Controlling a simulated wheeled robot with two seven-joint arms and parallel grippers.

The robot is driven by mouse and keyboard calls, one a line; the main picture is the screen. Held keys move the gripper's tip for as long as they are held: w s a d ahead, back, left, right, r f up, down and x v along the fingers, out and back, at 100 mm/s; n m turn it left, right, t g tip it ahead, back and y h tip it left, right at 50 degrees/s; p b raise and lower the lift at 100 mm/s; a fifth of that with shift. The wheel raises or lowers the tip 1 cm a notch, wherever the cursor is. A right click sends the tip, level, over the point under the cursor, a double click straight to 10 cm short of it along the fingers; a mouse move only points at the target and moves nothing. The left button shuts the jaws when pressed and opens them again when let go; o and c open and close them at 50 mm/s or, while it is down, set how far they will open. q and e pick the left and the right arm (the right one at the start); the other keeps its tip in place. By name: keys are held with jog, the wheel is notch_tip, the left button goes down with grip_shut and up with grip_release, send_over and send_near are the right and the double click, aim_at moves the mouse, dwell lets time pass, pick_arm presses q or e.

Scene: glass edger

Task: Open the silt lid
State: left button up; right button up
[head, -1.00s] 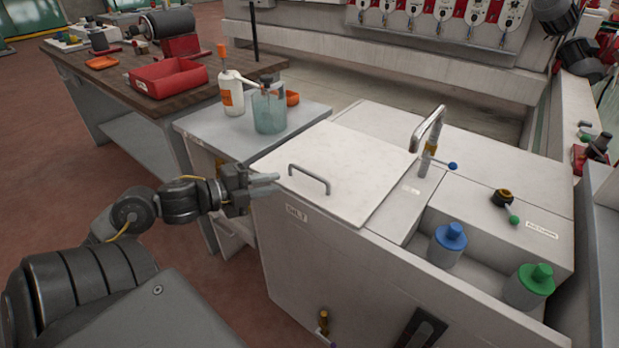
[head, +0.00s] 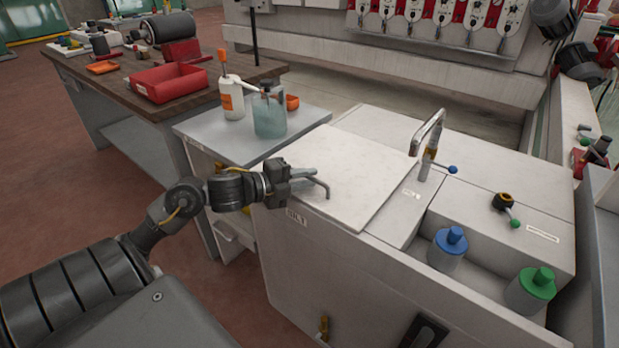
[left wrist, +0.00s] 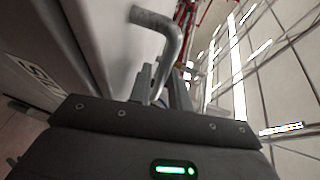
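The silt lid (head: 355,165) is a flat white panel, lying shut on top of the white cabinet with the "SILT" label (head: 297,217). Its bent metal handle (head: 324,184) stands near the front left edge and is partly hidden by my left gripper (head: 304,174). In the left wrist view, the handle (left wrist: 172,35) runs down between the fingers of my left gripper (left wrist: 161,88), one on each side. I cannot tell whether the fingers press on it. My right gripper is not in view.
A metal spout (head: 430,135) rises just right of the lid. Blue-capped (head: 447,255) and green-capped (head: 528,292) bottles stand in a recess at right. A side table (head: 205,140) with a jar (head: 269,113) and a white bottle (head: 231,97) stands behind my left gripper.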

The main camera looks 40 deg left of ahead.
pick_arm(q)
jog(key=shift+w+d+f, duration=0.1)
jog(key=shift+w+d, duration=0.1)
jog(key=shift+w, duration=0.3)
grip_shut()
